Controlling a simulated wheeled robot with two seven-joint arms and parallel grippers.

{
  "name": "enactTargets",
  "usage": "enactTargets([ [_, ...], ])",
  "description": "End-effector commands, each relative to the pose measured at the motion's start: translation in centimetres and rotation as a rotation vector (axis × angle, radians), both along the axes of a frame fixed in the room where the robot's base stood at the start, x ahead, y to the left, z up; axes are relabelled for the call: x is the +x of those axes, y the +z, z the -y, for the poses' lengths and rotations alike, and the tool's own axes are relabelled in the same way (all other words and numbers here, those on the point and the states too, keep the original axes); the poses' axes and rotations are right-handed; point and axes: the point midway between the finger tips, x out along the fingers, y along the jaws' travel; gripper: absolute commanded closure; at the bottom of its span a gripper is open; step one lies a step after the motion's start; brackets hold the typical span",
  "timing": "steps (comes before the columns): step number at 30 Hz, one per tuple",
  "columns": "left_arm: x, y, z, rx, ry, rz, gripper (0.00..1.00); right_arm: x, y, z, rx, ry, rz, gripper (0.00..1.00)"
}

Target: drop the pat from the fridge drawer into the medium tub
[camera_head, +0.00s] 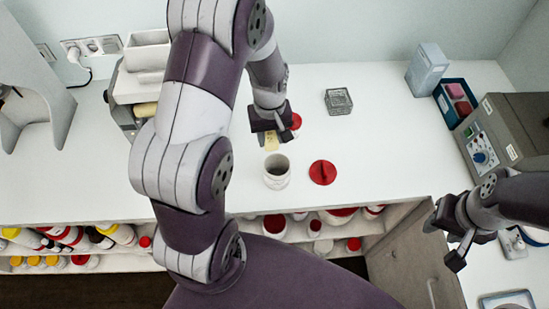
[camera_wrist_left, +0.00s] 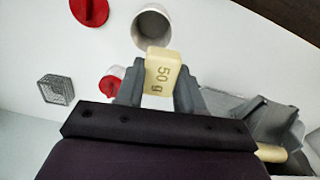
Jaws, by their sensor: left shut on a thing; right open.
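My left gripper (camera_head: 270,138) is shut on a pale yellow pat (camera_wrist_left: 162,72) marked "50 g", held above the counter. The pat also shows below the fingers in the head view (camera_head: 271,143). An open white tub (camera_head: 277,180) stands upright just in front of the pat; it also shows in the left wrist view (camera_wrist_left: 153,34), just beyond the pat. The tub's visible inside looks empty. The fridge drawer (camera_head: 133,90) is at the left back, partly hidden by my arm. Another yellow piece (camera_wrist_left: 270,153) lies there. My right gripper (camera_head: 444,243) is open and empty at the right.
A red lid (camera_head: 322,172) lies right of the tub. A small red-lidded tub (camera_head: 296,121) stands behind my left gripper. A glass dish (camera_head: 338,101) is further back. A blue tray (camera_head: 455,103) and a grey machine (camera_head: 515,125) stand at the right. The middle counter is mostly clear.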

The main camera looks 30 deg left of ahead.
Motion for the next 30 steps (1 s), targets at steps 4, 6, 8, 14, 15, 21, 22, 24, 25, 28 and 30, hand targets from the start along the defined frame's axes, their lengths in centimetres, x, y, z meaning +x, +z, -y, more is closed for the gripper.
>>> enactTargets([
  [4,0.0,-1.9,0.0,-0.001,0.0,-0.001,0.93,0.0,-1.8,0.0,0.0,0.0,-0.001,0.57],
  [6,0.0,-3.0,0.0,-0.001,0.0,-0.001,0.93,-0.1,-2.8,0.0,0.0,0.0,-0.001,0.57],
  [8,-0.1,-4.0,0.0,-0.001,0.0,-0.001,0.93,-0.1,-3.7,0.0,0.0,0.0,-0.001,0.57],
  [14,-0.1,-6.0,0.0,-0.001,-0.001,-0.001,0.93,-0.1,-5.7,0.0,0.0,0.0,-0.001,0.57],
  [15,-0.1,-6.1,0.0,0.0,-0.001,0.0,0.93,-0.1,-5.7,0.0,0.0,0.0,-0.001,0.57],
  [21,-0.1,-5.8,0.0,0.0,-0.001,0.0,0.93,0.0,-5.4,0.0,0.0,0.0,0.0,0.57],
  [22,-0.1,-5.8,0.0,0.0,-0.001,0.0,0.56,0.0,-5.4,0.0,0.0,0.0,0.0,0.57],
  [24,-0.1,-5.8,0.0,0.0,-0.001,0.0,0.33,0.0,-5.4,0.0,0.0,0.0,0.0,0.57],
  [25,-0.1,-5.8,0.0,0.0,-0.001,0.0,0.33,0.0,-5.4,0.0,0.0,0.0,0.0,0.57],
  [28,-0.1,-5.8,0.0,0.0,-0.001,0.0,0.33,0.0,-5.4,0.0,0.0,0.0,0.0,0.57],
  [30,-0.1,-5.8,0.0,0.0,-0.001,0.0,0.33,0.0,-5.4,0.0,0.0,0.0,0.0,0.57],
])
